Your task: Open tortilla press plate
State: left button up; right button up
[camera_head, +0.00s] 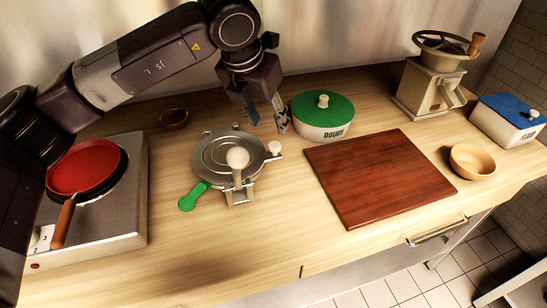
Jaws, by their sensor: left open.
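The tortilla press (212,152) stands on the wooden counter left of centre, its round metal plate lying flat. A lever with a white knob (238,157) is at its front, and a green handle (189,199) sticks out at its front left. A smaller white knob (274,147) sits at its right side. My left gripper (268,128) points down, open and empty, above and behind the press's right side, close to the small knob. I cannot tell whether it touches anything. My right gripper is not in view.
A green-lidded dough container (322,127) stands just right of my left gripper. A wooden board (378,177) lies right of the press. A stove (128,210) with a red pan (82,167) is at left. A grinder (428,85), a small bowl (472,161) and a blue-lidded container (492,127) stand at right.

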aim_at(275, 144)
pick_arm(q)
jog(key=x, duration=0.2)
jog(key=p+x, duration=0.1)
jog(key=x, duration=0.5)
jog(key=shift+s+a+f, duration=0.1)
jog(key=shift+s+f, duration=0.05)
jog(key=shift+s, duration=0.15)
jog(key=shift+w+f, duration=0.2)
jog(key=shift+f, duration=0.3)
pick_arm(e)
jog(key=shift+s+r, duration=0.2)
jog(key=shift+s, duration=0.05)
pick_arm(q)
jog(key=shift+c, duration=0.3)
grip_shut()
